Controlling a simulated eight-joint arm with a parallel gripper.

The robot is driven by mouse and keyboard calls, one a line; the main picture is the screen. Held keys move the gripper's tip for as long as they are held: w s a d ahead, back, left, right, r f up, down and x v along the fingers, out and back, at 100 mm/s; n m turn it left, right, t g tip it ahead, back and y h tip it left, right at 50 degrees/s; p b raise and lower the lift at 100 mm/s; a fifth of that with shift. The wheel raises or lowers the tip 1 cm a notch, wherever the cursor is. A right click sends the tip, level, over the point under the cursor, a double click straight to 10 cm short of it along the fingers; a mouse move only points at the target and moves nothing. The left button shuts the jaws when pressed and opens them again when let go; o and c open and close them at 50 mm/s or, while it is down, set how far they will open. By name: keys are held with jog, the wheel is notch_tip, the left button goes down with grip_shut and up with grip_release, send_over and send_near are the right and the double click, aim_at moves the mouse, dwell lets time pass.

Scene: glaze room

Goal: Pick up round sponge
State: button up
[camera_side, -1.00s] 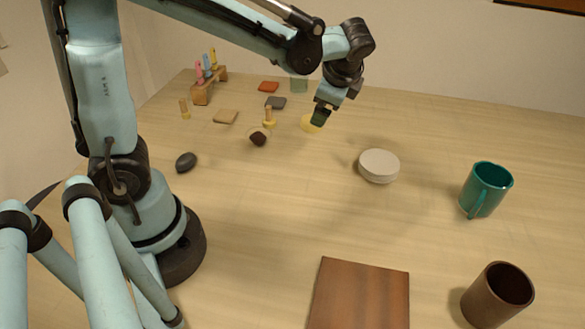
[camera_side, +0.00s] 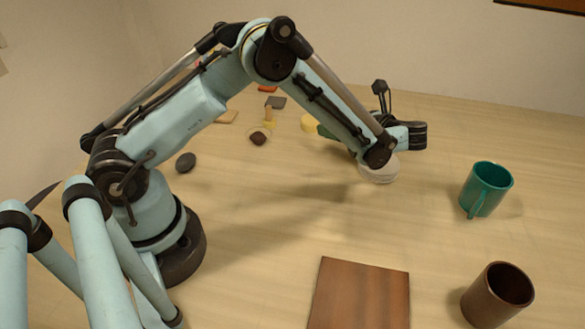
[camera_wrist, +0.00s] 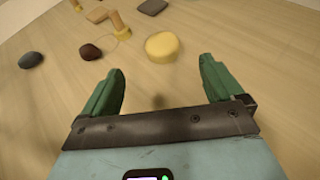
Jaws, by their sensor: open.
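The round sponge, a yellow rounded disc (camera_wrist: 162,46), lies on the table just ahead of my gripper in the wrist view. It also shows in the side view (camera_side: 308,123), partly hidden by my gripper. My gripper (camera_wrist: 161,66) has its two green fingers spread apart with nothing between them. The sponge is beyond the fingertips, roughly centred on the gap and apart from both fingers. In the side view a green finger (camera_side: 325,131) shows low beside the sponge, and my arm hides the rest.
A dark red-brown lump (camera_wrist: 91,52) and a dark stone (camera_wrist: 31,60) lie left of the sponge. A grey block (camera_wrist: 152,6) is behind it. A white round object (camera_side: 379,175), teal mug (camera_side: 484,189), brown cup (camera_side: 496,296) and wooden board (camera_side: 360,296) stand clear.

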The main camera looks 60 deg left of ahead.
aim_at(315, 121)
jog(key=x, duration=0.5)
jog(key=shift+a+f, duration=0.1)
jog(key=shift+a, duration=0.15)
jog(key=shift+f+x, duration=0.15)
jog(key=shift+x, duration=1.15)
jog(key=shift+f+x, duration=0.15)
jog(key=shift+x, duration=1.2)
jog(key=shift+w+d, duration=0.1)
jog(key=shift+c, duration=0.3)
jog(key=c, duration=1.1)
